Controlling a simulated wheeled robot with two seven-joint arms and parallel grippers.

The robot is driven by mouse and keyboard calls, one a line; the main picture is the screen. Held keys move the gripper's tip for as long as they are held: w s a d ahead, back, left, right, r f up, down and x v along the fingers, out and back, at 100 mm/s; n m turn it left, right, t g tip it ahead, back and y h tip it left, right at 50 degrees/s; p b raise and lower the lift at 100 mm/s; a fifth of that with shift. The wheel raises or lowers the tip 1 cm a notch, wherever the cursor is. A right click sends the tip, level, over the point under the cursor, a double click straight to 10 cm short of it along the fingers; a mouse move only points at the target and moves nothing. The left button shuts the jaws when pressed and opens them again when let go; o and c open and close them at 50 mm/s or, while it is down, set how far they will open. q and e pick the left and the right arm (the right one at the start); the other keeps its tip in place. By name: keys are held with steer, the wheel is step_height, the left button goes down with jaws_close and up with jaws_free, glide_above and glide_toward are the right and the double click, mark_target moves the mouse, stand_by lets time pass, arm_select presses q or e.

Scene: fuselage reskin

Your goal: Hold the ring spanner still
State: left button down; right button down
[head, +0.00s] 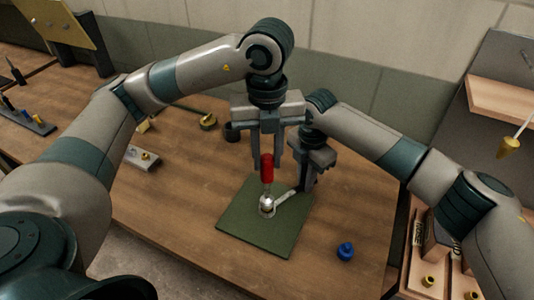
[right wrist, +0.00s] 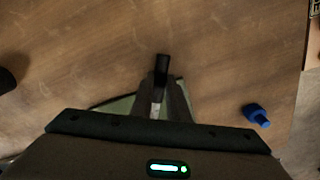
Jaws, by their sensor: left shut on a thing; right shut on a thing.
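The ring spanner (head: 286,198) is a pale metal bar lying low over the green mat (head: 250,235) in the head view. Its left end is at a shiny round metal part (head: 267,204); I cannot tell whether the ring is fully around it. My right gripper (head: 305,187) is shut on the spanner's right end. My left gripper (head: 267,157) is shut on a red-handled tool (head: 267,170), held upright with its lower end at the shiny part. In the right wrist view my right gripper's fingers (right wrist: 163,90) are close together; the spanner is mostly hidden there.
A blue knob-like part (head: 345,251) lies right of the mat; it also shows in the right wrist view (right wrist: 256,115). A dark cup (head: 232,132) and a brass round part (head: 208,122) stand behind. A grey block (head: 143,158) lies left. The table's front right is mostly clear.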

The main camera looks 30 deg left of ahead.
arm_select(q)
steer(key=shift+f, duration=0.7)
stand_by(0.4)
steer(key=m, duration=0.4)
steer(key=shift+n, duration=0.3)
stand_by(0.4)
steer(key=shift+n, duration=1.4)
steer(key=shift+r, duration=0.1)
steer(key=shift+r, duration=0.9)
